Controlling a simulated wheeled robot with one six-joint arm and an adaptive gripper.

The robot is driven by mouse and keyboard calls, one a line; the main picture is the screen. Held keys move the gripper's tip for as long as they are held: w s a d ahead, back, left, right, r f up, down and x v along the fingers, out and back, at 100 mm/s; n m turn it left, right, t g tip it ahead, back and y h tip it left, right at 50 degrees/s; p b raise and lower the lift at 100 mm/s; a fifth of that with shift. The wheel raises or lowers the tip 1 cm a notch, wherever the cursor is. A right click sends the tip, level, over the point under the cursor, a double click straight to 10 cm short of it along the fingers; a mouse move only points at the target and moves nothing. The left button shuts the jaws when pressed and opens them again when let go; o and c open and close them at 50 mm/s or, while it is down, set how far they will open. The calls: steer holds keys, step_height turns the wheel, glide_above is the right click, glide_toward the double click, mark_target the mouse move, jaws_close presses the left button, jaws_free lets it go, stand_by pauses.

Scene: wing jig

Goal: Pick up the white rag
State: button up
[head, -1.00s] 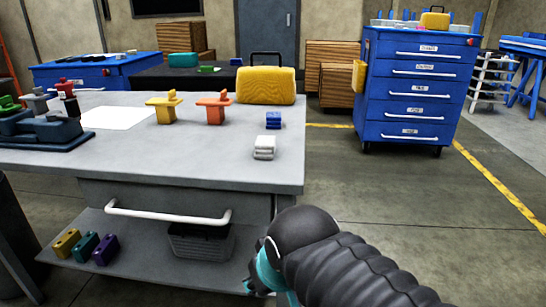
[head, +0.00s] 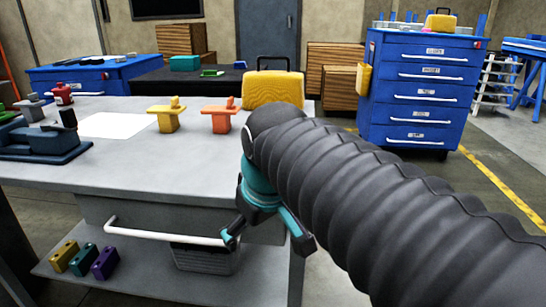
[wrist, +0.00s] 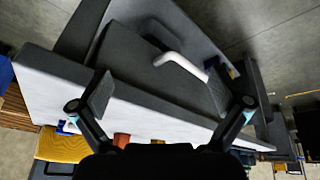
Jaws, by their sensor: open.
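The white rag is hidden behind my arm in the head view. In the wrist view a small white patch (wrist: 72,127) beside a blue bit at the table's edge may be the rag, but it is too small to be sure. My gripper (head: 267,240) is open and empty, its fingers spread and pointing down in front of the workbench's front edge, near the drawer handle. The wrist view shows the fingers of my gripper (wrist: 160,92) apart, with the bench's edge and drawer seen between and beyond them.
The grey workbench (head: 120,170) holds an orange block (head: 219,118), a yellow block (head: 167,118), a yellow case (head: 273,90) and a dark blue fixture at left. A white drawer handle (head: 160,236) juts out in front. A blue drawer cabinet (head: 412,100) stands behind right.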

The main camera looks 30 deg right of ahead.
steer(key=w+d+r+n, duration=0.1)
steer(key=w+r, duration=0.2)
steer(key=w+d+r+n+g, duration=0.1)
steer(key=w+d+r, duration=0.1)
steer(key=r, duration=0.2)
steer(key=w+d+r+n+g, duration=0.1)
steer(key=w+r, duration=0.2)
steer(key=shift+w+d+r+n, duration=0.2)
steer(key=shift+w+d+n, duration=0.1)
steer(key=shift+d+n, duration=0.1)
steer(key=w+d+r+n+g, duration=0.2)
steer(key=w+d+r+n, duration=0.3)
steer(key=w+d+r, duration=0.25)
steer(key=f, duration=1.4)
steer(key=shift+s+d+f+b, duration=0.1)
steer(key=shift+s+b, duration=0.1)
steer(key=shift+b, duration=0.1)
steer(key=c, duration=1.3)
steer(key=shift+r, duration=0.2)
